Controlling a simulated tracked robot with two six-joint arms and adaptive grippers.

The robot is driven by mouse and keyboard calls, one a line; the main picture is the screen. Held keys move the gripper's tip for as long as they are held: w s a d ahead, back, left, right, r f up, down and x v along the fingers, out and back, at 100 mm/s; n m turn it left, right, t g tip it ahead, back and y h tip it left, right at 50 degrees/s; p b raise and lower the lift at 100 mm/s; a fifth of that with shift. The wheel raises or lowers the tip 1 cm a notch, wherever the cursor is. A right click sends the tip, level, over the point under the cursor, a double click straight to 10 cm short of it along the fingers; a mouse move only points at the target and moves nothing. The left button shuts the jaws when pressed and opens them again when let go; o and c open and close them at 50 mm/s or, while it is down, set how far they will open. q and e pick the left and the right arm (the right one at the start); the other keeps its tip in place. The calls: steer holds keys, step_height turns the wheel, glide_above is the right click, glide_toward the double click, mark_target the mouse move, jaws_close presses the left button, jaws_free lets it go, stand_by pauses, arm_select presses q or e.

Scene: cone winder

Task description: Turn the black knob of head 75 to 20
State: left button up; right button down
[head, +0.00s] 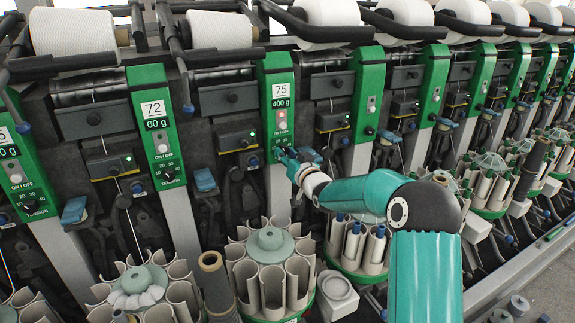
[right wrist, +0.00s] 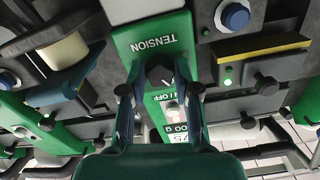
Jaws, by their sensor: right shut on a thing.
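Head 75 has a green panel (head: 278,82) with the labels "75" and "400 g" and an ON/OFF switch, left of centre in the head view. The same panel (right wrist: 150,45) shows upside down in the right wrist view, with the word TENSION. My right gripper (head: 286,158) is at the lower part of this panel. In the right wrist view its fingers (right wrist: 162,76) are closed in at the dial below the word TENSION, shut on the black knob. The fingers hide most of the knob and its scale, so its setting cannot be read. My left gripper is not in view.
The neighbouring head 72 has its own panel (head: 153,115) and black knob (head: 169,174). White yarn cones (head: 218,30) line the top. Round magazines with cream tubes (head: 270,270) stand below. A blue button (right wrist: 236,16) and a yellow-edged box (right wrist: 262,50) flank the panel.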

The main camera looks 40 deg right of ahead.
steer(key=shift+m, duration=0.5)
steer(key=c, duration=0.8)
jaws_free()
steer(key=shift+c, duration=0.2)
steer(key=v, duration=1.2)
steer(key=shift+f, duration=0.1)
